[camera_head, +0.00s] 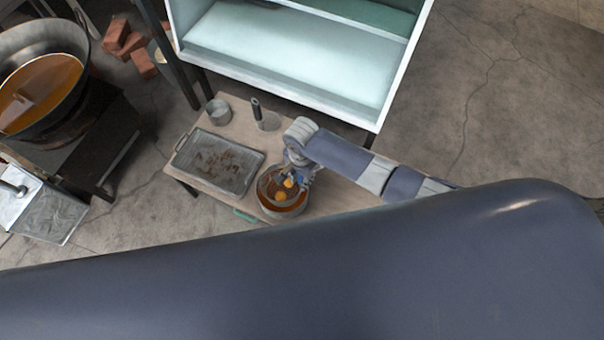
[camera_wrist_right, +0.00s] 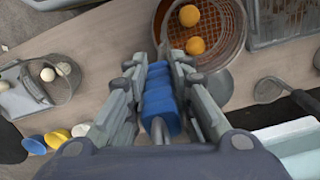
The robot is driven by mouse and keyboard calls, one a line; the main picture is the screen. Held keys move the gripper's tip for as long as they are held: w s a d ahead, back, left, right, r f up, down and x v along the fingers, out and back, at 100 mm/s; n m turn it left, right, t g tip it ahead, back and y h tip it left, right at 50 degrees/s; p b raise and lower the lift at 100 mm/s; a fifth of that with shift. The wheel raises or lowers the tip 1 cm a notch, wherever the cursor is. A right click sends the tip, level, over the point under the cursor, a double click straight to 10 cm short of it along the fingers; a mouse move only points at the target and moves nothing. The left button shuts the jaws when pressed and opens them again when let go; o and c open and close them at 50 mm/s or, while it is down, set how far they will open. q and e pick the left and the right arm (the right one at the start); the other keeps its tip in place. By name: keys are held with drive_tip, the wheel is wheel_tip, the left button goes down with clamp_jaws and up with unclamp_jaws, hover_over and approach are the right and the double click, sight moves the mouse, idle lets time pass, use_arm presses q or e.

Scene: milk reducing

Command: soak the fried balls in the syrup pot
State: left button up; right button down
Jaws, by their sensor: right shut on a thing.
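The syrup pot (camera_head: 283,208) is a round metal pot with orange-brown liquid, at the front of the small table in the head view. Two orange fried balls (camera_head: 288,183) show at the pot; in the wrist view the balls (camera_wrist_right: 196,46) lie in a mesh strainer (camera_wrist_right: 226,22) at the pot. Whether the balls touch the syrup is unclear. My right gripper (camera_head: 299,172) is over the pot's far side. In the wrist view it is shut on a blue handle (camera_wrist_right: 160,100), apparently the strainer's. My left gripper is not in view.
A metal tray (camera_head: 190,172) with brown residue lies left of the pot. A small metal cup (camera_head: 218,110) and a dark-handled utensil (camera_head: 257,110) stand behind. A white-framed cabinet (camera_head: 290,60) stands beyond the table. A large oil pan (camera_head: 75,85) is at far left.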

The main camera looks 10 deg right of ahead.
drive_tip(key=shift+f+b, duration=1.65)
drive_tip(key=shift+f, duration=1.55)
idle(4.8)
